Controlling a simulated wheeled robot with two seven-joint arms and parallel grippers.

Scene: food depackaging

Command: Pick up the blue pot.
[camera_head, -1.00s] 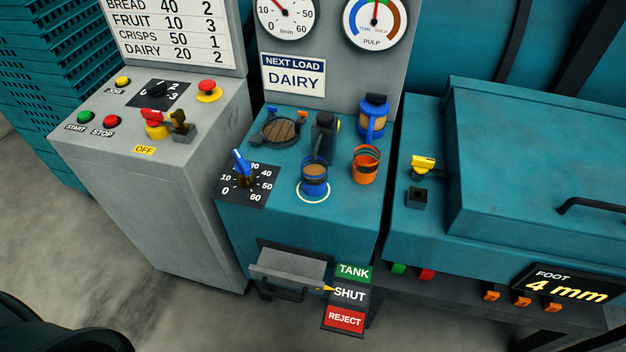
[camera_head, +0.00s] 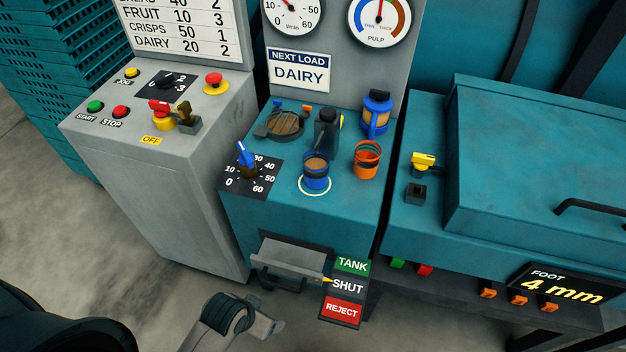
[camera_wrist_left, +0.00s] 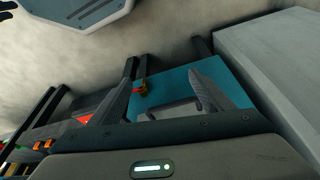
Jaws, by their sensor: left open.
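A blue pot (camera_head: 316,180) with brown contents stands upright inside a pale ring on the teal cabinet top, below a dark spout. Another blue container (camera_head: 376,122), with an amber body, stands farther back to the right. My left arm enters the head view at the bottom left, well below and apart from the pots. In the left wrist view, my left gripper (camera_wrist_left: 165,95) is open and empty, its dark fingers spread in front of the cabinet's teal front. No pot is visible there. My right gripper is not in view.
An orange pot (camera_head: 367,160) stands right of the blue pot. A blue-handled dial (camera_head: 246,160) is to its left, and a round brown-topped port (camera_head: 285,124) lies behind. A grey drawer (camera_head: 291,258) projects from the cabinet front. A switch console (camera_head: 150,150) stands left.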

